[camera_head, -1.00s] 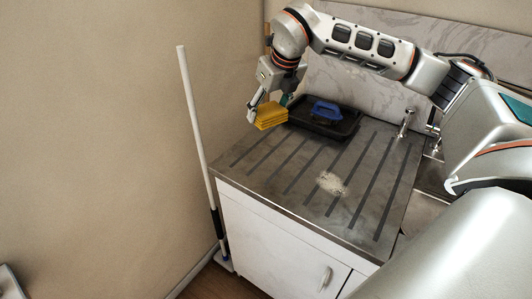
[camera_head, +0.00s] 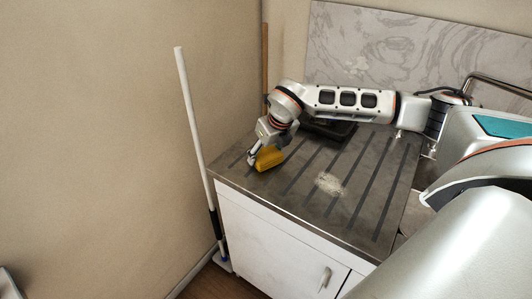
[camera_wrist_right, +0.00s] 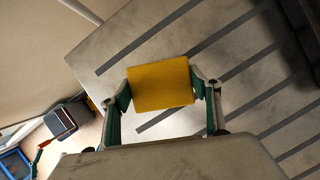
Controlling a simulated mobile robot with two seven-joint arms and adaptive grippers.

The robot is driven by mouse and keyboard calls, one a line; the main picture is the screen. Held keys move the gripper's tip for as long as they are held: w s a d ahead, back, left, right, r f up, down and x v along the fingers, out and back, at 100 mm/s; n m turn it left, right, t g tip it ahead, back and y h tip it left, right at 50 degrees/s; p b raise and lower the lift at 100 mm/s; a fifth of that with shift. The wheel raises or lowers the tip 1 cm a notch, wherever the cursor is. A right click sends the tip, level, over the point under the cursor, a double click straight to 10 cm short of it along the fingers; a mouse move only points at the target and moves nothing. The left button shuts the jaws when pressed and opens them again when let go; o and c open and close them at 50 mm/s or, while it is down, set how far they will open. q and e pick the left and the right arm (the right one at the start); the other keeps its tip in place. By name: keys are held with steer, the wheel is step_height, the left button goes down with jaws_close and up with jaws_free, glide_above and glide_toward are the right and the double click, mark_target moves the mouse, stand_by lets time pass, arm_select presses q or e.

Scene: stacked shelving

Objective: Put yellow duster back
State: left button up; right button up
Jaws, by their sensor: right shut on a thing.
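The yellow duster (camera_head: 270,157) is a folded yellow cloth block low over the left part of the metal countertop (camera_head: 300,196). My right gripper (camera_head: 253,160) is shut on it. In the right wrist view the duster (camera_wrist_right: 161,84) sits between the two fingers of the right gripper (camera_wrist_right: 163,90), one on each side, above the striped counter. I cannot tell whether it touches the counter. My left gripper is not in view.
A black tray (camera_head: 336,130) stands behind my right arm, mostly hidden by it. A pale dirty patch (camera_head: 330,184) lies mid-counter. A white-handled mop (camera_head: 194,130) leans beside the cabinet (camera_head: 270,235). The front of the counter is otherwise clear.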

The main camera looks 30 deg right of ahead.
steer(key=shift+f, duration=0.15)
steer(key=o, duration=1)
steer(key=shift+s+r, duration=0.15)
steer(key=shift+r, duration=0.5)
steer(key=v, duration=1.1)
steer(key=shift+s+b, duration=0.1)
steer(key=shift+b, duration=0.3)
